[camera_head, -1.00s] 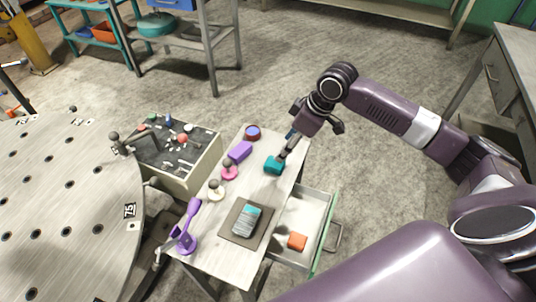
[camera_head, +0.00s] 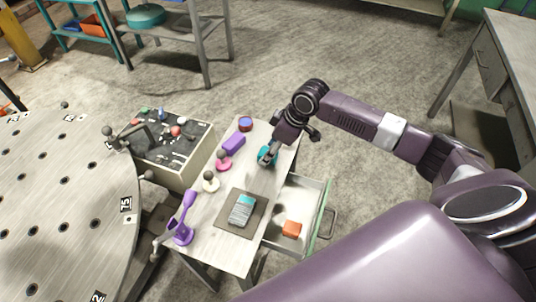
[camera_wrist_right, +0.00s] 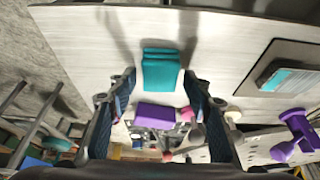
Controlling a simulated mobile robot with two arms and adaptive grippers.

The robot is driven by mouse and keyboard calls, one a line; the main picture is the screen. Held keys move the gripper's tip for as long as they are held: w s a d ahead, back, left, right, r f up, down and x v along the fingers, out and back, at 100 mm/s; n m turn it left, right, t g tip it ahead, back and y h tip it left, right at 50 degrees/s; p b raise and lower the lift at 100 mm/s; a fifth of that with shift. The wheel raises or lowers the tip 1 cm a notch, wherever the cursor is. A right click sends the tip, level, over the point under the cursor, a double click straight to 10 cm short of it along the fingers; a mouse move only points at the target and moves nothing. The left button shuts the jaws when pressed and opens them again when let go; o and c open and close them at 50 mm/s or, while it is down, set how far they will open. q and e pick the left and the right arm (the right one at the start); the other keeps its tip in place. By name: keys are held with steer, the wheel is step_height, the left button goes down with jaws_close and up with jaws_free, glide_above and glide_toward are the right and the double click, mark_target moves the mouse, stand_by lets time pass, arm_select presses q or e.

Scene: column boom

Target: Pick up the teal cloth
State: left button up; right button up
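The teal cloth (camera_head: 264,158) is a folded block on the narrow table, near its right edge, partly hidden by my right gripper (camera_head: 270,153). In the right wrist view the teal cloth (camera_wrist_right: 160,71) lies flat on the pale tabletop, beyond and between the spread fingers. My right gripper (camera_wrist_right: 160,85) is open, with a gap on each side of the cloth and nothing held. A stack of folded cloths with a teal one on top (camera_head: 243,209) lies on a dark grey mat (camera_head: 229,222). My left gripper is not in view.
A purple block (camera_head: 233,144), a pink item (camera_head: 223,164) and a round purple-and-red container (camera_head: 245,124) stand close by. A purple stand (camera_head: 184,226) is at the near left. An open drawer (camera_head: 311,210) holding an orange block (camera_head: 291,228) juts out right.

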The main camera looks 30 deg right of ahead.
steer(key=c, duration=0.9)
steer(key=shift+r, duration=0.1)
step_height(320, 180, up, 20)
steer(key=shift+f, duration=0.1)
steer(key=o, duration=0.5)
steer(key=c, duration=0.4)
